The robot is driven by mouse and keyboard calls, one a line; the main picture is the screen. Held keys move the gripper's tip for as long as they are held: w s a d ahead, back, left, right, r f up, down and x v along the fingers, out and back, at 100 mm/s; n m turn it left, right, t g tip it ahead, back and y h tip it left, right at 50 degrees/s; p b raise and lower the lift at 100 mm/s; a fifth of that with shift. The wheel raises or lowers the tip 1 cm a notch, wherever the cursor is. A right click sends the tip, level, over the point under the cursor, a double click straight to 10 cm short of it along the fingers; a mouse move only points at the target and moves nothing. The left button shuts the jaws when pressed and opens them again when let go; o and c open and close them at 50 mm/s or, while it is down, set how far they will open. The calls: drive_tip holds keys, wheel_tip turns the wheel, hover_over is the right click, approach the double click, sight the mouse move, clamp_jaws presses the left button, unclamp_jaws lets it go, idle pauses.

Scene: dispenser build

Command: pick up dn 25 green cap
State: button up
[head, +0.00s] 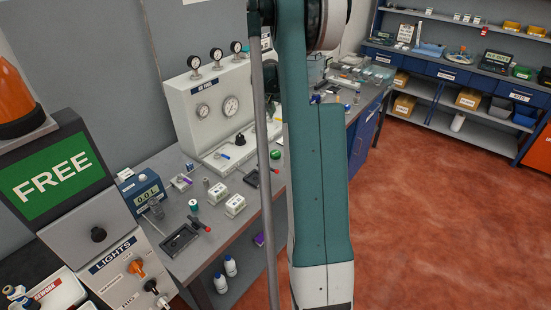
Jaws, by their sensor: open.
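A small round green piece (277,154) lies on the grey workbench (225,222), just left of my arm. It may be the DN 25 green cap, but no marking can be read at this size. A small teal-topped cylinder (193,206) stands nearer on the same bench. My gripper is not visible; my large teal and white arm link fills the middle of the view and hides part of the bench behind it.
A white gauge panel (212,108) stands at the bench's back. White boxes (235,205), a dark tray (180,240) and a red-handled tool (199,223) lie on it. The FREE sign (58,172) is at left. Blue shelving (450,72) stands far right; the red floor (430,200) is clear.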

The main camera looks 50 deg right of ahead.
sight(276, 152)
drive_tip(key=s+a+f+m+y, duration=0.1)
drive_tip(key=a+f, duration=0.1)
drive_tip(key=f, duration=0.1)
drive_tip(key=s+a+f+m+g+y+b, duration=0.1)
drive_tip(key=a+f+y, duration=0.1)
drive_tip(key=a+f, duration=0.1)
drive_tip(key=s+a+f+m+y, duration=0.1)
drive_tip(key=a+f, duration=0.1)
drive_tip(key=f, duration=0.1)
drive_tip(key=shift+a+f+y+b, duration=0.2)
drive_tip(key=shift+a+y+b, duration=0.05)
drive_tip(key=shift+y+b, duration=0.05)
drive_tip(key=shift+s+a+f, duration=0.1)
drive_tip(key=shift+a+f, duration=0.05)
drive_tip(key=shift+a, duration=0.1)
drive_tip(key=shift+f, duration=0.1)
drive_tip(key=shift+f, duration=1.2)
drive_tip(key=shift+f, duration=0.1)
drive_tip(key=shift+d+f, duration=0.1)
drive_tip(key=shift+f, duration=2.4)
drive_tip(key=shift+c, duration=0.2)
drive_tip(key=c, duration=0.8)
